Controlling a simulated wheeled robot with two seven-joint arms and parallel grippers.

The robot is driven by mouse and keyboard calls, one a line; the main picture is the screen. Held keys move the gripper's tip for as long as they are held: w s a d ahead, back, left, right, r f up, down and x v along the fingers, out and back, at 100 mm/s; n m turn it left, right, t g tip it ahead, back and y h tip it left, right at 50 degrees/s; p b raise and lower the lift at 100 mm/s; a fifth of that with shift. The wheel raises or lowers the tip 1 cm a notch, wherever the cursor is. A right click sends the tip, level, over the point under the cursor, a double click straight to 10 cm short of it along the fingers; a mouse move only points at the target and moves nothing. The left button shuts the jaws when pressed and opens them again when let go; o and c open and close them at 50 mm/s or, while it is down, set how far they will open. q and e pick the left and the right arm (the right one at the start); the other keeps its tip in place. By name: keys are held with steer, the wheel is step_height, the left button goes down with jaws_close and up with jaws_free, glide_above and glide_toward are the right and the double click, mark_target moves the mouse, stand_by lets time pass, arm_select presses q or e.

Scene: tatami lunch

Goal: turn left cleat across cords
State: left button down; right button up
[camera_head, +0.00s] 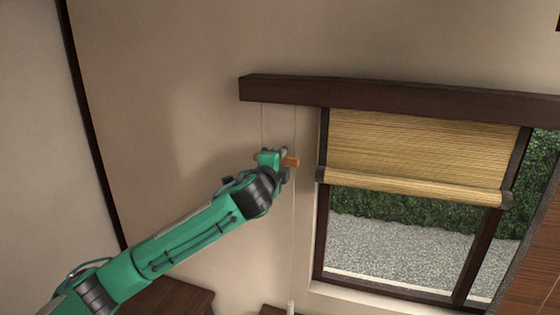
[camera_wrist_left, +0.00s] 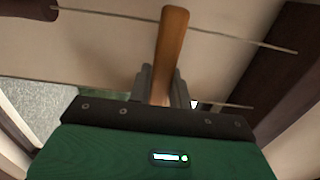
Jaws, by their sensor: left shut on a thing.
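The left cleat (camera_head: 291,161) is an orange-brown wooden bar on the wall below the dark headrail. My left gripper (camera_head: 279,157) is shut on its middle and hides that part. One end sticks out on each side. In the left wrist view the cleat (camera_wrist_left: 172,38) rises from between the two grey fingers (camera_wrist_left: 161,82). Two thin cords (camera_head: 294,128) hang from the headrail. The bar lies nearly level in the head view, crosswise to the upright cords. In the left wrist view it also crosses one cord (camera_wrist_left: 240,42). My right gripper is not in view.
The dark wooden headrail (camera_head: 400,100) runs above. A half-lowered bamboo blind (camera_head: 420,150) covers the upper window to the right, with gravel and hedge outside. Brown wooden furniture (camera_head: 170,297) stands at the bottom. The wall left of the cleat is bare.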

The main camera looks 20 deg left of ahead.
arm_select(q)
steer(key=shift+f, duration=0.1)
steer(key=c, duration=1.3)
jaws_free()
steer(key=s+b, duration=0.3)
steer(key=s, duration=0.4)
steer(key=s+b, duration=0.3)
steer(key=s, duration=0.4)
steer(key=shift+a+b, duration=0.2)
steer(key=shift+b, duration=0.1)
steer(key=shift+w, duration=0.1)
